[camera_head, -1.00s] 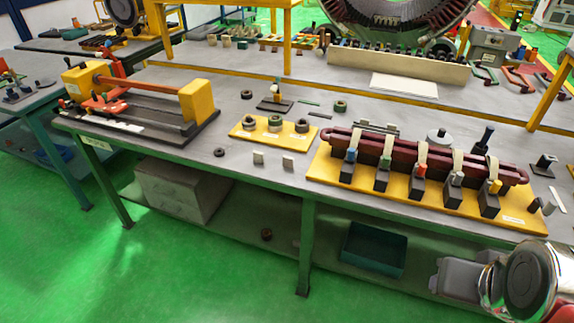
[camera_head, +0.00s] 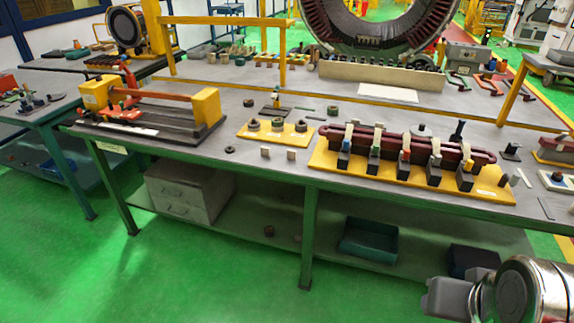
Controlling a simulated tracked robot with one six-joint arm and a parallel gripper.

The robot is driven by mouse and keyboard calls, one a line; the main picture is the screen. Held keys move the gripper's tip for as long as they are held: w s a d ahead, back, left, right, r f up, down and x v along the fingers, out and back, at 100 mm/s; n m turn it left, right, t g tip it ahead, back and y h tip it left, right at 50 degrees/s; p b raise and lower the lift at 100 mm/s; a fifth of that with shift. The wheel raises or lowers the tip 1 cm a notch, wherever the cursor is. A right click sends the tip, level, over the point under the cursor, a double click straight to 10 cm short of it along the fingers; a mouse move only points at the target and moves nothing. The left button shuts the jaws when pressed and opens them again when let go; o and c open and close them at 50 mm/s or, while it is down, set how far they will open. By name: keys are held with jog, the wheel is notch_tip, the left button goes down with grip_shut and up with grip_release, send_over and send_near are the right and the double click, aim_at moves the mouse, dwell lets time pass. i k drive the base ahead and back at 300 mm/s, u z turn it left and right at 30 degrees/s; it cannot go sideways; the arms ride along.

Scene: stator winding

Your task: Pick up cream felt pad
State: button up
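The left piece (camera_head: 265,152) and the right piece (camera_head: 291,155) are apart from each other. They are too small to tell whether either is the felt pad. Cream strips also cross the dark red coil bars on the larger yellow board (camera_head: 325,157). Part of my arm, silver and grey, shows at the lower right, in front of the bench and away from these pieces. No gripper fingers can be made out.
A red-and-yellow clamp fixture (camera_head: 206,105) stands at the bench's left end. A large stator ring (camera_head: 318,22) stands behind, with a yellow frame (camera_head: 281,62). A teal bin (camera_head: 369,238) sits on the lower shelf. The green floor in front is clear.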

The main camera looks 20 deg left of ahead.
aim_at(292, 154)
jog(key=k, duration=0.6)
jog(key=u, duration=0.35)
jog(key=i, duration=0.75)
jog(key=u, duration=0.7)
jog(key=i, duration=0.85)
jog(key=u, duration=0.5)
jog(key=i, duration=1.25)
jog(key=u, duration=0.1)
